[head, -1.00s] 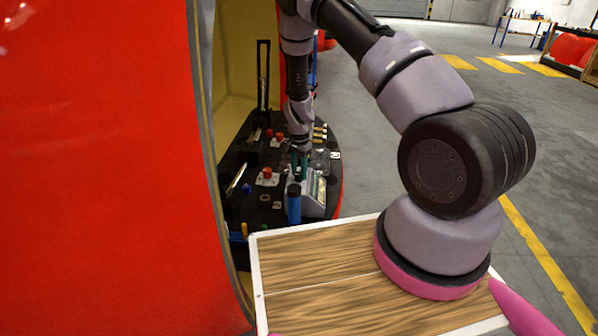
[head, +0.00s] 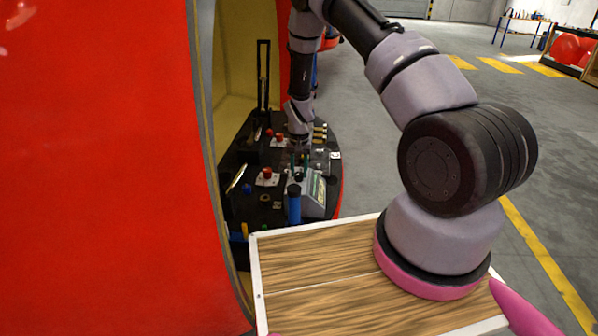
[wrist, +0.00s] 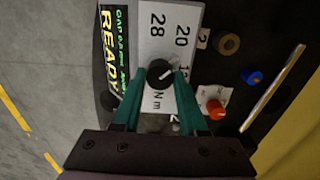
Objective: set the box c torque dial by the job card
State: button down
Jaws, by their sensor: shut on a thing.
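The torque dial (wrist: 160,73) is a round black knob with a pale pointer mark, on a white plate (wrist: 155,30) printed 20, 28 and N m. The mark points to the upper right in the wrist view. My gripper (wrist: 162,78) has its green fingers on both sides of the knob, shut on it. In the head view my gripper (head: 301,162) is at the grey box (head: 313,193) on the black bench; the dial is hard to make out there. A display (wrist: 112,55) beside the plate reads READY. I cannot make out a job card or the box's letter.
A blue cylinder (head: 294,204) stands close in front of the box. Red (wrist: 215,109) and blue (wrist: 253,77) knobs and a brown ring (wrist: 228,43) lie right of the plate. The red nosecone shell (head: 100,160) walls off the left. Open floor lies to the right.

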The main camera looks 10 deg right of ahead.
aim_at(299, 174)
dwell(0.4)
jog(key=shift+c, duration=2.2)
grip_release()
notch_tip(299, 174, up, 11)
